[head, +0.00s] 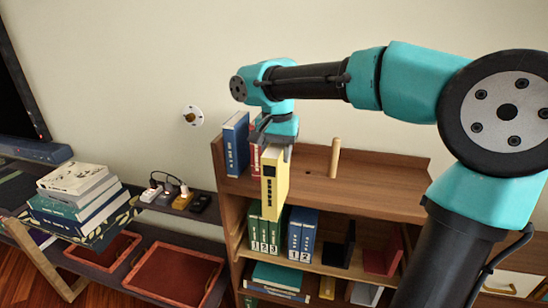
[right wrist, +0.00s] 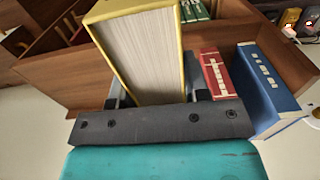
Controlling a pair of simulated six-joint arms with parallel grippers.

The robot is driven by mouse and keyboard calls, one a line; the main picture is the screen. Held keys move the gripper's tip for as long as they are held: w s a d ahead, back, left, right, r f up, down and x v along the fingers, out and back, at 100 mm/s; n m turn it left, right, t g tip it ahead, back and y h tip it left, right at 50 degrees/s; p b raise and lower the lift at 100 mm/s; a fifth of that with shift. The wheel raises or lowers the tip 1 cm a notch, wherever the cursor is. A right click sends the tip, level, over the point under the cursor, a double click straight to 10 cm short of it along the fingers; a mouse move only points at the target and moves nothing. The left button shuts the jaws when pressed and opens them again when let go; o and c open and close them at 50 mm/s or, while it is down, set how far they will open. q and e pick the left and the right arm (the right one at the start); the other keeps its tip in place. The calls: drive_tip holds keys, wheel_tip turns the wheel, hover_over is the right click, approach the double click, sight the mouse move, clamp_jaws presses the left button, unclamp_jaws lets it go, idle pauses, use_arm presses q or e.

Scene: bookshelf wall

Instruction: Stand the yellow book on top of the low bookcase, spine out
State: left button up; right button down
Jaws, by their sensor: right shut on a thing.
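The yellow book (head: 273,185) hangs upright from my right gripper (head: 276,140), with its dark-lettered spine toward the head camera. In the right wrist view the book (right wrist: 145,55) shows its white page edges between the fingers of the gripper (right wrist: 158,98). The gripper is shut on the book. The low bookcase (head: 380,185) is brown wood. The book is at the front edge of its top, and its lower end overlaps the shelf opening in the head view. Whether it touches the bookcase I cannot tell. My left gripper is not in view.
A blue book (head: 236,143) and a red book (right wrist: 217,72) stand at the left end of the bookcase top. A wooden peg (head: 335,158) rises from the top, with bare room to its right.

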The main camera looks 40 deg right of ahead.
drive_tip(key=w+d+f, duration=0.1)
drive_tip(key=w+d, duration=0.4)
drive_tip(key=d, duration=0.3)
drive_tip(key=w+d+f, duration=0.1)
drive_tip(key=w+d, duration=0.3)
drive_tip(key=d, duration=0.3)
drive_tip(key=shift+w+d, duration=0.35)
drive_tip(key=shift+w, duration=0.05)
drive_tip(key=shift+f, duration=0.2)
idle(1.4)
drive_tip(key=c, duration=0.5)
unclamp_jaws()
drive_tip(key=shift+f, duration=0.1)
wheel_tip(320, 180, up, 18)
drive_tip(key=shift+f, duration=0.25)
idle(0.9)
